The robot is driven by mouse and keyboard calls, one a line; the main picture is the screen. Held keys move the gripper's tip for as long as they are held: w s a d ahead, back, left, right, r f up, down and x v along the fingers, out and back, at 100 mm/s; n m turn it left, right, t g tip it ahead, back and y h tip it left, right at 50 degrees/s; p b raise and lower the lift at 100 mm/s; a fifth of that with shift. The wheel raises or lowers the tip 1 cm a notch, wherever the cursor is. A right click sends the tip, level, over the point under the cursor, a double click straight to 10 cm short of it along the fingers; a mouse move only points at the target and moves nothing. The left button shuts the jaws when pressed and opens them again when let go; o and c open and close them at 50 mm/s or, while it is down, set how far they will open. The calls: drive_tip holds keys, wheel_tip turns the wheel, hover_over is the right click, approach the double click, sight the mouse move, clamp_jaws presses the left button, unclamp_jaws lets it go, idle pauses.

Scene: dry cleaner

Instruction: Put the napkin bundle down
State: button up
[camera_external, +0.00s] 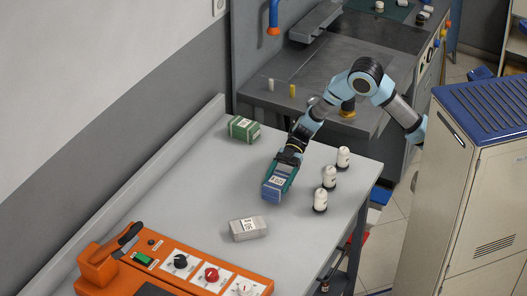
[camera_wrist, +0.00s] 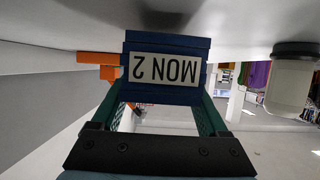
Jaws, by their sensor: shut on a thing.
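The napkin bundle is a blue block (camera_external: 273,190) with a white label, seen in the outside view over the middle of the grey table. In the wrist view the blue bundle (camera_wrist: 165,95) fills the space between the fingers, and its label reads "MON 2" upside down. My gripper (camera_external: 282,176) is shut on it, with green fingers on both sides, and it also shows in the wrist view (camera_wrist: 160,112). The bundle is at or very near the tabletop; I cannot tell whether it touches.
On the grey table (camera_external: 185,205) are a green bundle (camera_external: 244,129), a grey bundle (camera_external: 247,228) and three white bottles with dark bases (camera_external: 329,177) to the right. An orange control panel (camera_external: 180,270) is at the front left. Bare tabletop lies left of the held bundle.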

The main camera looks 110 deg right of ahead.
drive_tip(key=shift+f, duration=0.75)
drive_tip(key=o, duration=1.3)
drive_tip(key=shift+f, duration=0.15)
drive_tip(key=shift+o, duration=0.2)
drive_tip(key=shift+r, duration=0.25)
drive_tip(key=b+v, duration=0.1)
drive_tip(key=v, duration=1.1)
drive_tip(key=shift+b, duration=0.3)
